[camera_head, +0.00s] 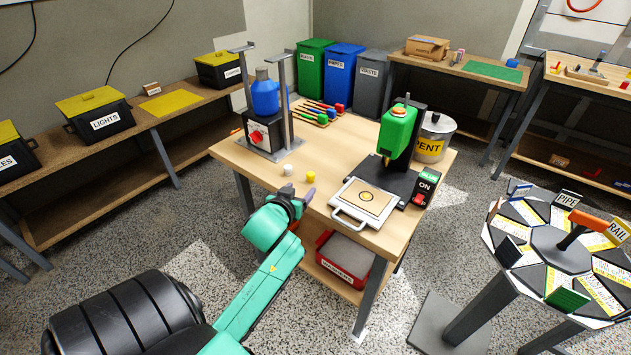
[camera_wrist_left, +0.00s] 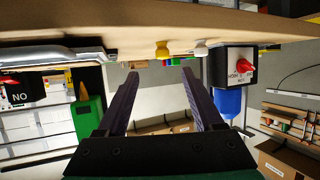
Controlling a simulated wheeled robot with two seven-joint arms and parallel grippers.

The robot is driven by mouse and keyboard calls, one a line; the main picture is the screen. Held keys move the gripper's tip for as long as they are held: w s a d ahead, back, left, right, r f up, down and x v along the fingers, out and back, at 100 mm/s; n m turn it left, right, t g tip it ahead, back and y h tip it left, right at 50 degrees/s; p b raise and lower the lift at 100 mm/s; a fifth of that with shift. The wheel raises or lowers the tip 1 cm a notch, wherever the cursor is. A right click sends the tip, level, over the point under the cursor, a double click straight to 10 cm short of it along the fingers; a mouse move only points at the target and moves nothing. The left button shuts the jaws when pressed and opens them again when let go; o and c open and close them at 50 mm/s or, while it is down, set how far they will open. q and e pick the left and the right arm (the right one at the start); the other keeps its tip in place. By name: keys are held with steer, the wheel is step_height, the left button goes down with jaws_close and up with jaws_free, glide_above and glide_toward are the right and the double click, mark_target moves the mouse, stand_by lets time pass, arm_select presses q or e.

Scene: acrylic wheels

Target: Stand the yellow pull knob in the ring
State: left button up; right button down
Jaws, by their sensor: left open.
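The yellow pull knob (camera_head: 311,176) stands on the wooden table near its front edge. The ring (camera_head: 368,201) is a dark circle on the tan board in the white handled tray, to the right. My left gripper (camera_head: 297,193) is at the table's front edge, just on the near side of the knob, open and empty. In the left wrist view, which shows the scene upside down, the yellow knob (camera_wrist_left: 162,50) lies beyond and between the two open fingers (camera_wrist_left: 163,78). My right gripper is not in view.
A white knob (camera_head: 288,170) stands left of the yellow one. Table between is clear.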

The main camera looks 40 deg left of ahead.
mark_target(310, 177)
arm_select(q)
steer(key=x, duration=0.7)
steer(key=shift+w, duration=0.2)
steer(key=x, duration=0.5)
steer(key=shift+w+a, duration=0.1)
steer(key=shift+a, duration=0.3)
steer(key=shift+r, duration=0.1)
jaws_close()
